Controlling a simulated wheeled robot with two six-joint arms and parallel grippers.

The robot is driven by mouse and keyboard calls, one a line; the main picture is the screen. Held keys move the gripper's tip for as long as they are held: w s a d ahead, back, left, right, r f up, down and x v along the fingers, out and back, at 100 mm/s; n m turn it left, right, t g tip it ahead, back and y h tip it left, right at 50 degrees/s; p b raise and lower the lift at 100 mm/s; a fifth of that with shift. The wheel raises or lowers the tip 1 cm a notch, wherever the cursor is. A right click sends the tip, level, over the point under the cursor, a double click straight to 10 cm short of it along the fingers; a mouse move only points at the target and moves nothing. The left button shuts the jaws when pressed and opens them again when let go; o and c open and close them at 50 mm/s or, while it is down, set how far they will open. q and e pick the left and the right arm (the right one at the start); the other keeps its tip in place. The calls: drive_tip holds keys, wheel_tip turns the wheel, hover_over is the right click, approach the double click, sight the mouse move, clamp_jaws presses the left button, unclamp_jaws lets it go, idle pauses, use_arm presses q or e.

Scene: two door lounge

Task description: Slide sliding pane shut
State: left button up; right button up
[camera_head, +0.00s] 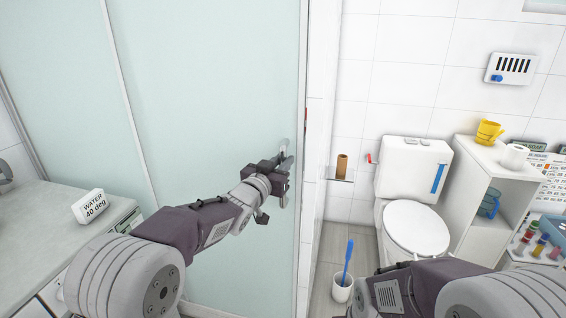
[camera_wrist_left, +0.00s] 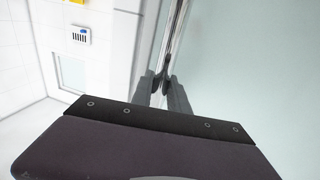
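The sliding pane (camera_head: 215,85) is a large pale green frosted sheet. It fills the middle left of the head view, with a pale upright edge at its right. It also fills the right of the left wrist view (camera_wrist_left: 250,70). A small metal handle (camera_head: 283,146) stands out near the pane's right edge. My left gripper (camera_head: 281,164) is at this handle. In the left wrist view its two dark fingers close in on either side of the handle (camera_wrist_left: 166,70). My right forearm shows at the lower right of the head view, but its gripper is out of view.
A counter (camera_head: 40,220) with a white "WATER 40 deg" block (camera_head: 90,206) is at the left. Right of the pane are a toilet (camera_head: 416,228), a brush holder (camera_head: 342,289), a small shelf (camera_head: 341,175) and a white cabinet (camera_head: 470,165).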

use_arm(q)
drive_tip(key=o, duration=0.3)
drive_tip(key=shift+o, duration=0.2)
drive_tip(key=shift+s+a, duration=0.1)
drive_tip(key=v, duration=0.8)
drive_tip(key=shift+s+a+b, duration=0.2)
drive_tip(key=shift+s+b, duration=0.1)
drive_tip(key=shift+s, duration=0.05)
